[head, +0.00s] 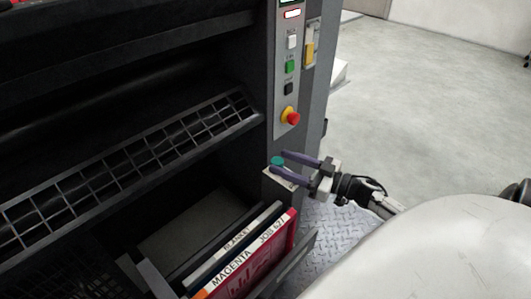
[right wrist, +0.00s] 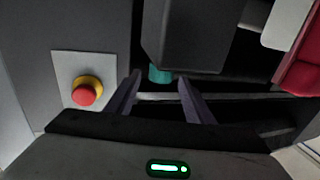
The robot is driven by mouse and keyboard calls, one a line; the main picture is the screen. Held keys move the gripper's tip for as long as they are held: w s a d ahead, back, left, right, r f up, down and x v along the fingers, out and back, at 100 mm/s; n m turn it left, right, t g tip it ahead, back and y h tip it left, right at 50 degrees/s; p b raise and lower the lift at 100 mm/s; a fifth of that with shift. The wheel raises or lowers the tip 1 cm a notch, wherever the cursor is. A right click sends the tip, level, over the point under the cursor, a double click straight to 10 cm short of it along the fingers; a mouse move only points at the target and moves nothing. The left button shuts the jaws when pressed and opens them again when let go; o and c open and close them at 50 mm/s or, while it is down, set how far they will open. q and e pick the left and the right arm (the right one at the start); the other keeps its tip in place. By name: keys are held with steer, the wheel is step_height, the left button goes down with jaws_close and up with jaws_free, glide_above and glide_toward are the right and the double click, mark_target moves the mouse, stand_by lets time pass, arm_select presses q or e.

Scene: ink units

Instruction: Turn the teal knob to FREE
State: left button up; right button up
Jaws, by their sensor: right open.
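The small teal knob (head: 277,160) sits on the end of the dark press, below the red emergency button. A pale plate (head: 279,178) shows just below it; no FREE mark can be read. My right gripper (head: 276,162) is open, its two purple-grey fingers pointing left at the knob. In the right wrist view the teal knob (right wrist: 160,74) shows between the fingertips (right wrist: 159,79), partly hidden by a dark block. I cannot tell whether a finger touches it. My left gripper is not in view.
A red emergency button (head: 291,115) on a yellow base is on the control panel above, with green and white buttons over it. A wire grille (head: 130,165) runs along the left.

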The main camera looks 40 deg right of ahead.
steer(key=b+x, duration=0.1)
steer(key=x, duration=0.4)
steer(key=shift+w+a+f+b, duration=0.1)
steer(key=shift+w+a+b, duration=0.05)
steer(key=shift+w+b, duration=0.2)
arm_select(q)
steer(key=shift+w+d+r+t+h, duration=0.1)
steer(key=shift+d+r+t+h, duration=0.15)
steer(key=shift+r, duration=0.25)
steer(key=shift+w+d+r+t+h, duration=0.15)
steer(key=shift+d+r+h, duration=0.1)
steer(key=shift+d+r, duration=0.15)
arm_select(e)
steer(key=shift+w+a, duration=0.2)
steer(key=shift+w, duration=0.25)
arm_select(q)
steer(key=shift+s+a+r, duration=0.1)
arm_select(e)
steer(key=c, duration=1)
